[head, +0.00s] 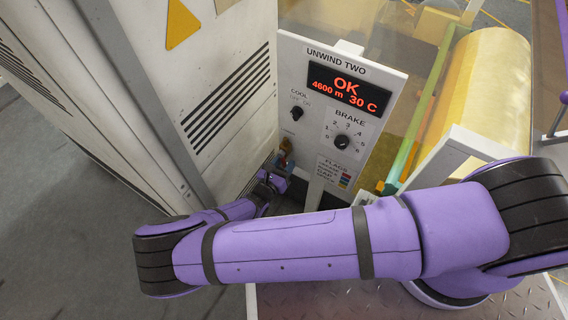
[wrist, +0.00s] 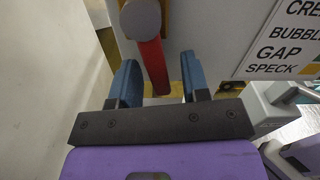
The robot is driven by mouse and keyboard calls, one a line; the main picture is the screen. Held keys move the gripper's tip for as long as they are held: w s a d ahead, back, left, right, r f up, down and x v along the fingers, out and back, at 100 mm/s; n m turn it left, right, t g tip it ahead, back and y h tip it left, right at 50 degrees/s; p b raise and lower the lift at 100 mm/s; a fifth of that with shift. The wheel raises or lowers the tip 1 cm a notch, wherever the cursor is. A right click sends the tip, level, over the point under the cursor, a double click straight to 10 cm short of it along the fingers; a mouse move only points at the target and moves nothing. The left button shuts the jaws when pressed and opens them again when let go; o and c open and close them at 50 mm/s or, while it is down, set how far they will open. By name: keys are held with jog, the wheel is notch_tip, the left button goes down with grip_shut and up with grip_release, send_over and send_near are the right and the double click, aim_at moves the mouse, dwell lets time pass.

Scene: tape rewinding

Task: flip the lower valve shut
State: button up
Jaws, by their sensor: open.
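A red valve lever (wrist: 152,65) hangs down from a round grey hub (wrist: 140,18) in the wrist view. My gripper (wrist: 160,78) is open, with one blue finger on each side of the lever. In the head view, my gripper (head: 268,186) is low in the gap between the cabinet and the panel. A small valve fitting (head: 286,146) shows just above it; which valve this is I cannot tell.
The tall off-white cabinet (head: 225,85) stands close on the left. The panel marked UNWIND TWO (head: 312,150) stands on the right, with a display, knobs and a small label card (head: 335,172). A yellow film roll (head: 480,85) is behind the panel. Open floor (head: 60,220) lies at left.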

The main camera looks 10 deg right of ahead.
grip_shut()
